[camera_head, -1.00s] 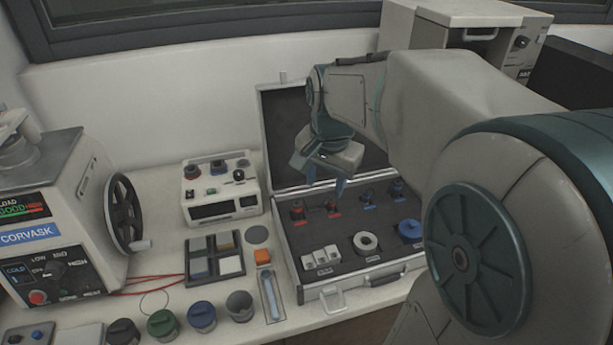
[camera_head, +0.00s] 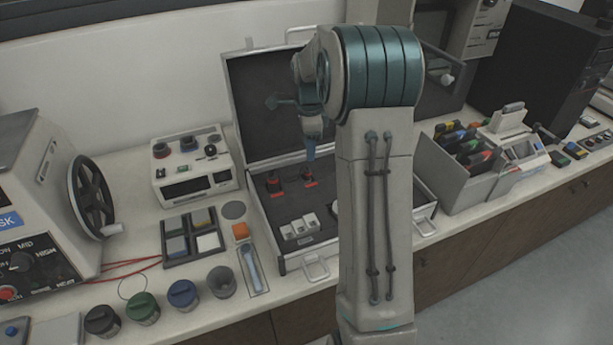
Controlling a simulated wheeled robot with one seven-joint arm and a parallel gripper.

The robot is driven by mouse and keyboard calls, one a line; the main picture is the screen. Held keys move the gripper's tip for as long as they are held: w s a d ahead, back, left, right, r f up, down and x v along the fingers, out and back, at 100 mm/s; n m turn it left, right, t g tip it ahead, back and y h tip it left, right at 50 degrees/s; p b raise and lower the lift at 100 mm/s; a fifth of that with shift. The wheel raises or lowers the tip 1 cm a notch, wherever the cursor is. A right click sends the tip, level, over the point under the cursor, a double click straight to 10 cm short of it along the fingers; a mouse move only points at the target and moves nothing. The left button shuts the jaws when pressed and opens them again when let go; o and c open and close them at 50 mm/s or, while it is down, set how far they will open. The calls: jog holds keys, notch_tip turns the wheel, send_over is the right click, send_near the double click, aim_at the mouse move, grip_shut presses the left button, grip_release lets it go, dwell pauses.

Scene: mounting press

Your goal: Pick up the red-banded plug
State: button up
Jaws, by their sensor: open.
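The open grey case (camera_head: 322,237) holds dark foam with two small dark-and-red pieces, a left one (camera_head: 273,183) and a right one (camera_head: 307,175), each by a red label. They are too small to tell which is the red-banded plug. My gripper (camera_head: 311,152) points down above the case, just above and behind the right piece in the picture. Its blue-grey fingers are seen edge-on, open, with nothing visible between them. My arm hides the case's middle and right part.
White blocks (camera_head: 300,226) sit at the case's front left. A control box (camera_head: 194,173), a sample tray (camera_head: 192,238) and several cups stand left. A press with a handwheel (camera_head: 92,195) is far left. A file bin (camera_head: 455,178) stands right.

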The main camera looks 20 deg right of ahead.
aim_at(307, 169)
jog(key=f+p, duration=0.1)
jog(key=f, duration=0.7)
jog(key=shift+a+f+p, duration=0.2)
jog(key=shift+p, duration=0.1)
jog(key=c, duration=1)
